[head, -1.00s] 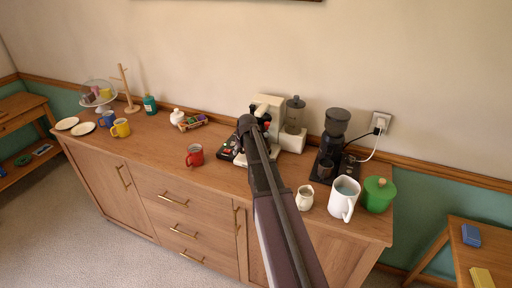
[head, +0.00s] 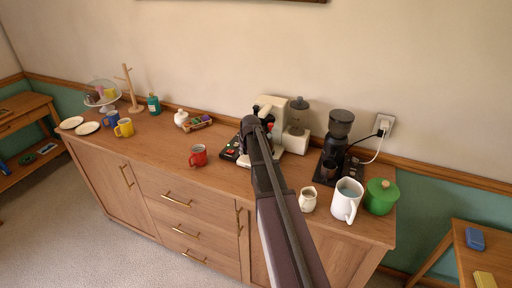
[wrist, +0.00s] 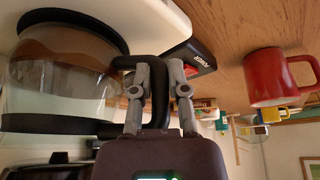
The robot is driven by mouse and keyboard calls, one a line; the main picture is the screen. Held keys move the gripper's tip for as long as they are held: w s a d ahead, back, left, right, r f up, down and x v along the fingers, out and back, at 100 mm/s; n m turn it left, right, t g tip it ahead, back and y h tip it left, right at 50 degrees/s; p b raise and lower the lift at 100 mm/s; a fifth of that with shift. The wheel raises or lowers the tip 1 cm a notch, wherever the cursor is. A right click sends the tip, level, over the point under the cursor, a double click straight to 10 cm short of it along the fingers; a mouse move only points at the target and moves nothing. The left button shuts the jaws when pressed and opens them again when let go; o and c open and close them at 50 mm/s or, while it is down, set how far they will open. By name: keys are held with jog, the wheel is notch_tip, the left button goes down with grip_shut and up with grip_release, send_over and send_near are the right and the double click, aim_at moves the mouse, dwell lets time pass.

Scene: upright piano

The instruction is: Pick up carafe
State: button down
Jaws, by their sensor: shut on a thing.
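The carafe (wrist: 60,88) is a clear glass pot with dark rims and a black handle (wrist: 158,92). It fills the left of the wrist view, which shows the scene upside down. My gripper (wrist: 158,85) is shut on the handle, one finger on each side. The carafe is beside the coffee maker's white base (wrist: 165,22); I cannot tell whether it rests on it. In the head view my gripper (head: 250,124) is in front of the cream coffee maker (head: 270,105), and my arm hides the carafe.
A red mug (head: 198,156) stands left of the coffee maker on the wooden sideboard (head: 150,155). Bare wood lies around the red mug.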

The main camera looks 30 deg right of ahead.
jog(key=shift+r+p, duration=0.35)
jog(key=shift+p, duration=0.05)
jog(key=s+a, duration=1.1)
jog(key=a, duration=0.3)
dwell(1.2)
jog(key=shift+a+f, duration=0.1)
dwell(0.4)
jog(key=shift+s, duration=0.15)
dwell(0.5)
